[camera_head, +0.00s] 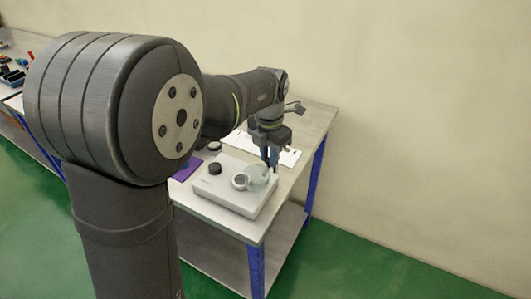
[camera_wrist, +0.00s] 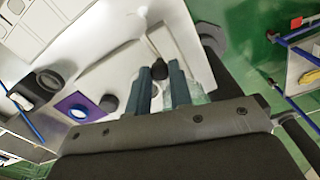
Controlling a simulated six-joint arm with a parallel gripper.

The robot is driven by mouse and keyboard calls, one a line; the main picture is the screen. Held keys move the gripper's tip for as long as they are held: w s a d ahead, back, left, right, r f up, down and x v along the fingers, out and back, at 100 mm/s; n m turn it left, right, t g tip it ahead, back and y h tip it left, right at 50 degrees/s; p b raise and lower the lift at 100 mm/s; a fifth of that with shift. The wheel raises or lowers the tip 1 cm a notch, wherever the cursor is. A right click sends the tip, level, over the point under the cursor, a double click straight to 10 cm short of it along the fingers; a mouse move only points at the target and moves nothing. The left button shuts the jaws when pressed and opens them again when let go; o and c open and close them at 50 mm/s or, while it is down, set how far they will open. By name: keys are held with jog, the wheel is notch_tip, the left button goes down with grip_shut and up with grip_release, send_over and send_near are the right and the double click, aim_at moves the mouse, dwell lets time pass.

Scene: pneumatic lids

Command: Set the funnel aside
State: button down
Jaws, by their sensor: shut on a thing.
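My gripper (camera_head: 270,160) reaches down over the white box (camera_head: 222,193) on the table. A pale, see-through greenish thing, which looks like the funnel (camera_head: 258,174), is at its fingertips, beside a whitish ring (camera_head: 240,181) on the box. In the wrist view my gripper (camera_wrist: 159,80) has its two fingers close together, shut on the funnel, whose pale translucent side (camera_wrist: 197,93) shows beside the right finger. The fingers hide most of the funnel. I cannot tell whether it touches the box.
A white sheet (camera_head: 287,157) lies behind my gripper. The bare tabletop (camera_head: 318,121) at the back right is clear.

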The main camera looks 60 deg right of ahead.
jog(key=shift+s+n, duration=0.4)
jog(key=shift+n, duration=0.5)
jog(key=c, duration=1.3)
grip_release()
jog(key=shift+r, duration=0.15)
notch_tip(320, 180, up, 17)
jog(key=shift+r, duration=0.1)
